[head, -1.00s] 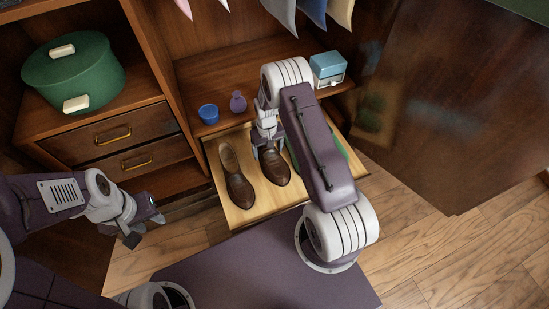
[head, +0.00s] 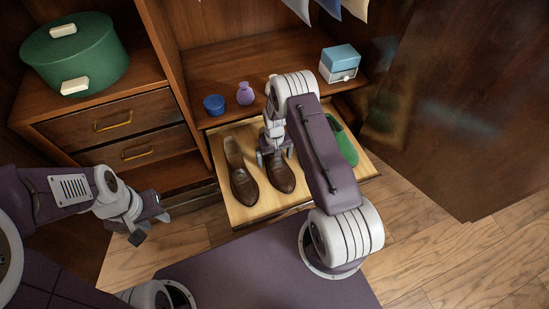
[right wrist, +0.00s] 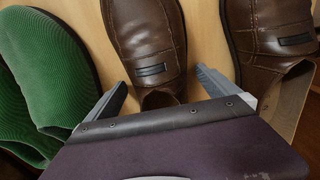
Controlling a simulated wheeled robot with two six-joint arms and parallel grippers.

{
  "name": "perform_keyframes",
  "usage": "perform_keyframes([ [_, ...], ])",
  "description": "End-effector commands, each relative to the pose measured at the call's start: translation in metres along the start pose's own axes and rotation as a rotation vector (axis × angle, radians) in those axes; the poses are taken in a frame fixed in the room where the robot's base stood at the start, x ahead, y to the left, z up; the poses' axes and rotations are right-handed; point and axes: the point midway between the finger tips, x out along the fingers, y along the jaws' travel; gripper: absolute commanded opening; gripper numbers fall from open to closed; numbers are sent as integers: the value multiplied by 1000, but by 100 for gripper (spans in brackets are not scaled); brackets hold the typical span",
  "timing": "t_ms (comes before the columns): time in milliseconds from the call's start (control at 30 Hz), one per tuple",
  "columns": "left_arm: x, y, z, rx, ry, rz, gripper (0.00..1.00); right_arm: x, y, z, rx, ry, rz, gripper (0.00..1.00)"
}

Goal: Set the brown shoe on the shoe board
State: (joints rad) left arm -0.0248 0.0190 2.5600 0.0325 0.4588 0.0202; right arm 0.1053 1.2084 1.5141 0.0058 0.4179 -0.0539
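The light wooden shoe board (head: 312,186) is pulled out low in the armoire. Two brown shoes lie on it side by side, a left one (head: 241,172) and a middle one (head: 282,177). My right gripper (head: 273,158) is at the open heel end of the middle shoe. In the right wrist view its fingers (right wrist: 163,92) are apart, one on each side of that shoe (right wrist: 148,38), with small gaps visible. The other brown shoe (right wrist: 268,28) lies beside the right finger. My left gripper (head: 151,226) is open and empty, left of the board.
A green shoe (head: 343,141) lies at the board's right, partly behind my right arm; it also shows in the right wrist view (right wrist: 42,75). A blue bowl (head: 214,105), purple vase (head: 245,94) and blue-white box (head: 339,65) stand on the shelf behind. A green pot (head: 90,52) stands upper left.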

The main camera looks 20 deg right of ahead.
Motion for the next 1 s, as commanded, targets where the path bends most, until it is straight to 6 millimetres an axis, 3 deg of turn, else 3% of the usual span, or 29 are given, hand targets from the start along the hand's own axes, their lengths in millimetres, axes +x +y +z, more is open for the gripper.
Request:
perform_keyframes([
  [267,-5,0,0,0,0,0,36,-8,0,0,0,1,0,100],
  [500,-46,1,-5,0,0,0,36,-70,0,-1,0,2,0,100],
  [700,-68,1,-7,0,0,0,36,-111,0,0,0,1,0,100],
  [1000,-72,1,-8,0,0,0,36,-124,0,0,0,0,0,100],
])
